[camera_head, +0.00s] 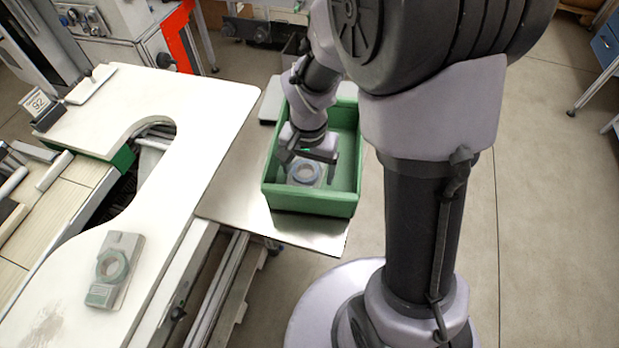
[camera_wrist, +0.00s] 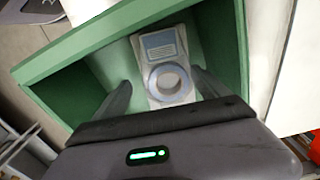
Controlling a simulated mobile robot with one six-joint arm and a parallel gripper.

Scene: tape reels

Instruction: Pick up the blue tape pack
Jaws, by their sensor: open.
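The blue tape pack (camera_head: 304,173) lies inside the green bin (camera_head: 312,203), near its front wall. In the wrist view the blue tape pack (camera_wrist: 162,58) is a pale flat pack with a blue-grey ring and a blue label. My gripper (camera_head: 308,168) reaches down into the bin over the pack. In the wrist view my gripper (camera_wrist: 162,88) is open, with one finger on each side of the pack's near part. Whether the fingers touch the pack cannot be told.
Walls of the green bin (camera_wrist: 55,85) stand close around my gripper. A pack with a green ring (camera_head: 112,266) lies on the white table (camera_head: 195,112) at left. The metal shelf (camera_head: 240,205) under the bin has bare room at its left.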

